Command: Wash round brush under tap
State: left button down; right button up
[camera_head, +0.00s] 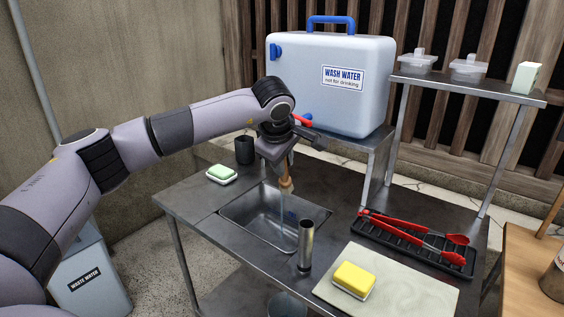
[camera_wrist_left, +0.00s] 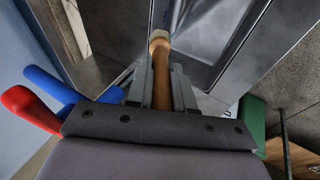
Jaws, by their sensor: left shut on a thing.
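My left gripper (camera_head: 281,165) is shut on the wooden handle of the round brush (camera_head: 286,186). The brush points down over the metal sink (camera_head: 248,214), above the basin floor. In the left wrist view the brush handle (camera_wrist_left: 161,72) runs out between the fingers (camera_wrist_left: 160,92), with its paler end over the sink. A faint pale streak below the brush may be water. The wash-water tank (camera_head: 370,98) stands behind, its tap mostly hidden by my arm; a red lever (camera_head: 302,119) shows beside the wrist. Red (camera_wrist_left: 30,108) and blue (camera_wrist_left: 52,84) parts lie close by in the left wrist view.
A green sponge (camera_head: 221,172) and dark cup (camera_head: 244,150) stand left of the sink. A metal cylinder (camera_head: 306,246) stands at its front right. A yellow sponge (camera_head: 354,278) lies on a board (camera_head: 420,296); red tongs (camera_head: 420,236) lie on a black rack (camera_head: 388,241).

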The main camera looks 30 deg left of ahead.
pick_arm(q)
jog(key=s+d+b, duration=0.2)
jog(key=s+d, duration=0.1)
jog(key=s, duration=0.4)
jog(key=shift+s, duration=0.25)
dwell(0.5)
jog(key=shift+r, duration=0.1)
dwell(1.1)
jog(key=s+d+r+p, duration=0.1)
jog(key=s+d+r, duration=0.1)
jog(key=s+r, duration=0.2)
jog(key=shift+s, duration=0.3)
dwell(0.5)
